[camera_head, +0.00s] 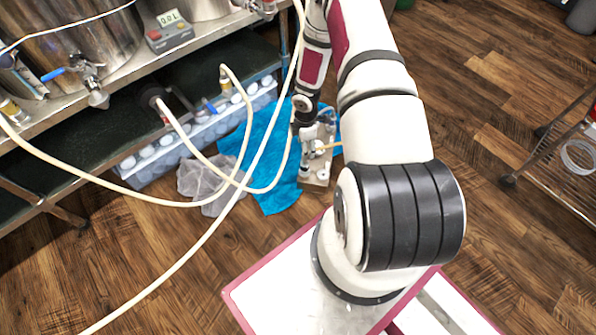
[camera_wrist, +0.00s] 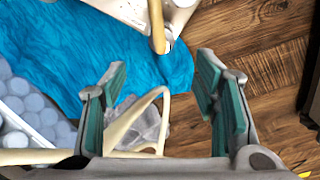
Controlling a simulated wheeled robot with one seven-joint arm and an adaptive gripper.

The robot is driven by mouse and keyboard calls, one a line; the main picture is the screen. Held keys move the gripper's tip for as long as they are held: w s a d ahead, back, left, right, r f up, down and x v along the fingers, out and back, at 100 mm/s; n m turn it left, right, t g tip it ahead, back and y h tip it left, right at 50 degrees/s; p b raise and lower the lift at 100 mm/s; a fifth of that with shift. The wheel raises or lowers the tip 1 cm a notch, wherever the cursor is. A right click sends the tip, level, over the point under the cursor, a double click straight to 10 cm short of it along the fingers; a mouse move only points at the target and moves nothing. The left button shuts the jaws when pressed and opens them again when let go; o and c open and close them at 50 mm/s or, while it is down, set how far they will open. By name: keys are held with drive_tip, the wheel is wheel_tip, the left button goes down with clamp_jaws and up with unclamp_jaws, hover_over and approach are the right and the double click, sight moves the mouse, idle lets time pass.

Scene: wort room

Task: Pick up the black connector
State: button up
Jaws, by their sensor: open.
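I cannot clearly pick out a black connector in either view. In the head view, a dark round fitting (camera_head: 152,95) sits at a hose end under the steel bench, but I cannot tell if it is the connector. My gripper (camera_wrist: 160,85) is open in the wrist view, with teal pads and nothing between them. It points down over a blue cloth (camera_wrist: 60,50) and a cream hose (camera_wrist: 130,118). A whitish device with a tan tube (camera_wrist: 157,28) is just beyond the fingertips.
The same device stands on the floor in the head view (camera_head: 318,165). A crate of white-capped bottles (camera_head: 175,160) is under the bench at left. Long cream hoses (camera_head: 245,180) hang across the space. A wire rack (camera_head: 560,160) is at right.

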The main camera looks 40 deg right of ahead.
sight(305, 166)
wheel_tip(305, 166, down, 8)
drive_tip(key=b, duration=0.3)
drive_tip(key=shift+f, duration=0.15)
drive_tip(key=shift+s+d+f+b, duration=0.1)
drive_tip(key=shift+f+b, duration=0.75)
drive_tip(key=shift+f, duration=0.45)
drive_tip(key=shift+s+f+b, duration=0.1)
drive_tip(key=shift+f+b, duration=0.75)
drive_tip(key=shift+f, duration=0.45)
clamp_jaws()
